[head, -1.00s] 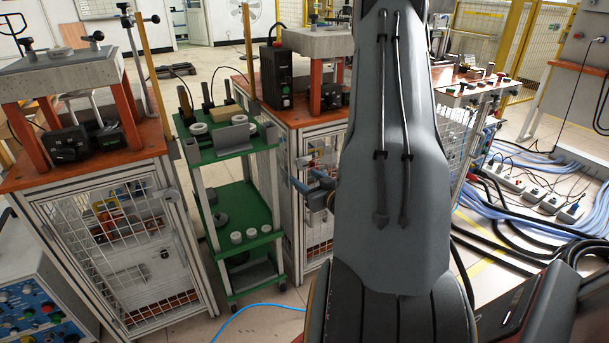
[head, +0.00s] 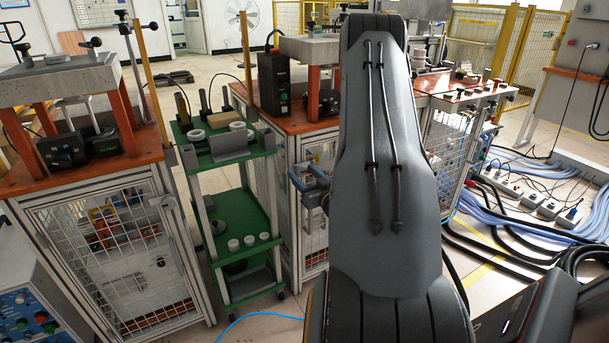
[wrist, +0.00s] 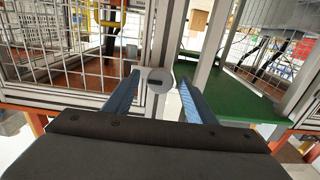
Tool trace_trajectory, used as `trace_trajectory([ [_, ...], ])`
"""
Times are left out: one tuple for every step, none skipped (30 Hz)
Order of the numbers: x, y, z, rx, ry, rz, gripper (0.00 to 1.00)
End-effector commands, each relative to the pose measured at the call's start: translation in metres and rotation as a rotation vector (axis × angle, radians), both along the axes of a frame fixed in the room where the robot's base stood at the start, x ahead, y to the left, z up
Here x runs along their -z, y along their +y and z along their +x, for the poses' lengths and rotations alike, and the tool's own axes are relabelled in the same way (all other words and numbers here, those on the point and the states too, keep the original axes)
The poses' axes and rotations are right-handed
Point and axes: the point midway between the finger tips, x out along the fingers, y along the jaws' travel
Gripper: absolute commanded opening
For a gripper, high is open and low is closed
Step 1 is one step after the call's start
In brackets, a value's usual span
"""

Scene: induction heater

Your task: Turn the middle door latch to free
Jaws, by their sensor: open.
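The middle door latch (wrist: 157,79) is a grey, round-ended piece on the light metal door frame, seen in the wrist view. My gripper (wrist: 161,84) is open, with one blue finger on each side of the latch. I cannot tell whether either finger touches it. In the head view my gripper (head: 308,180) is at the left front edge of the middle cabinet (head: 290,215), partly hidden by my arm. The latch is not clear in that view. The cabinet's mesh door (head: 315,240) is partly covered by my arm and looks closed.
A green shelf cart (head: 240,220) with white rings stands close left of the middle cabinet; its green shelf (wrist: 232,103) shows right of my fingers. A left cabinet (head: 110,260) with its own latch stands beyond it. Cables (head: 500,215) cover the floor at right.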

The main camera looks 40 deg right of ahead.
Motion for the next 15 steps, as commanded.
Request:
trace_trajectory([
  [0.0001, -0.0001, 0.0003, 0.000, 0.000, 0.000, 0.51],
  [0.0001, -0.0001, 0.0003, 0.000, 0.000, 0.000, 0.51],
  [0.0001, 0.0000, 0.0002, 0.000, 0.000, 0.000, 0.51],
  [0.0001, 0.0000, 0.0002, 0.000, 0.000, 0.000, 0.51],
  [0.0001, 0.0000, 0.0002, 0.000, 0.000, 0.000, 0.51],
  [0.0000, 0.0000, 0.0001, 0.000, 0.000, 0.000, 0.47],
  [0.0000, 0.0000, 0.0001, 0.000, 0.000, 0.000, 0.42],
  [0.0000, -0.0001, 0.0001, 0.000, 0.000, 0.000, 0.37],
  [0.0000, -0.0001, 0.0000, 0.000, 0.000, 0.000, 0.31],
  [0.0000, -0.0001, 0.0000, 0.000, 0.000, 0.000, 0.26],
  [0.0000, -0.0001, 0.0000, 0.000, 0.000, 0.000, 0.20],
  [0.0000, -0.0002, 0.0000, 0.000, 0.000, 0.000, 0.14],
  [0.0000, -0.0002, 0.0000, 0.000, 0.000, 0.000, 0.10],
  [-0.0002, -0.0046, -0.0002, 0.001, -0.001, -0.001, 0.10],
  [-0.0001, -0.0026, 0.0000, 0.000, 0.000, 0.000, 0.10],
])
